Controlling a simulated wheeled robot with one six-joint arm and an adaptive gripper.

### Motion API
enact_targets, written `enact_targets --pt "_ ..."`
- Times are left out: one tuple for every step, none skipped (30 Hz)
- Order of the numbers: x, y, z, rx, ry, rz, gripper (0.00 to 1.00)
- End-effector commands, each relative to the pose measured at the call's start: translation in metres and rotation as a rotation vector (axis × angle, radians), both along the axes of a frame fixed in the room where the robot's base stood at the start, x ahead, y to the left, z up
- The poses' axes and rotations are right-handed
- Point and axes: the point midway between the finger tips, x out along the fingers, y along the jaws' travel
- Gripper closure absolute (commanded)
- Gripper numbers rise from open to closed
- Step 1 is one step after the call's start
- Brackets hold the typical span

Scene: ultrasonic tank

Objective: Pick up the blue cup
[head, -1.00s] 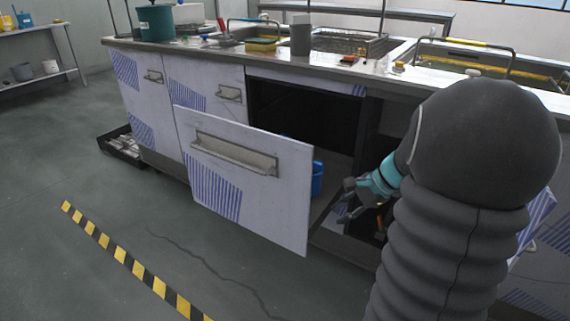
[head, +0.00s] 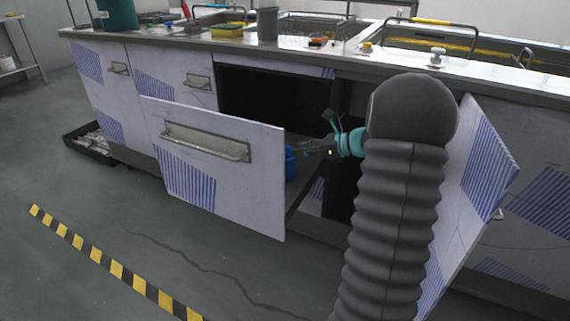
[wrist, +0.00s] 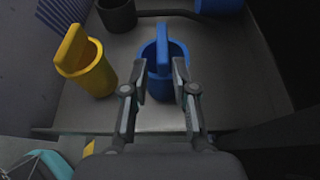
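In the head view a blue cup (head: 290,164) shows only in part behind the pulled-out drawer front. My gripper (wrist: 160,80) is open and empty. Its two fingers reach over the near side of the blue cup, one to the left and one to the right; I cannot tell if they touch it. In the head view my gripper (head: 318,148) is at the opening of the cabinet.
A yellow cup (wrist: 97,77) stands left of the blue cup. A dark cup (wrist: 117,15) and another blue object (wrist: 196,5) are farther back. The drawer front (head: 220,170) and an open door (head: 475,180) flank the opening. The worktop (head: 300,57) is above.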

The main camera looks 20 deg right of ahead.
Motion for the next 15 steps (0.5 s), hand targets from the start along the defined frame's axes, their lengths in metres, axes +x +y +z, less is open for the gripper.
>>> enact_targets --pt "0.004 0.004 -0.003 0.0 0.0 0.003 0.73" --pt "0.005 0.005 -0.003 0.0 0.0 0.003 0.73" --pt "0.007 0.006 -0.004 0.0 0.0 0.002 0.73" --pt "0.008 0.006 -0.004 0.0 0.0 0.002 0.73" --pt "0.008 0.007 -0.005 0.0 0.0 0.001 0.73" --pt "0.009 0.007 -0.005 -0.001 0.0 0.001 0.73" --pt "0.01 0.008 -0.006 -0.001 0.0 0.001 0.73" --pt "0.012 0.009 -0.006 -0.001 0.0 0.001 0.73" --pt "0.014 0.011 -0.007 -0.001 0.0 0.001 0.73" --pt "0.016 0.012 -0.008 -0.001 0.001 0.002 0.73" --pt "0.019 0.014 -0.009 -0.001 0.0 0.003 0.73" --pt "0.023 0.017 -0.01 -0.001 0.0 0.004 0.73" --pt "0.027 0.019 -0.011 -0.001 0.001 0.004 0.73" --pt "0.03 0.022 -0.012 -0.001 0.001 0.004 0.73" --pt "0.035 0.025 -0.015 -0.001 0.001 0.005 0.73"
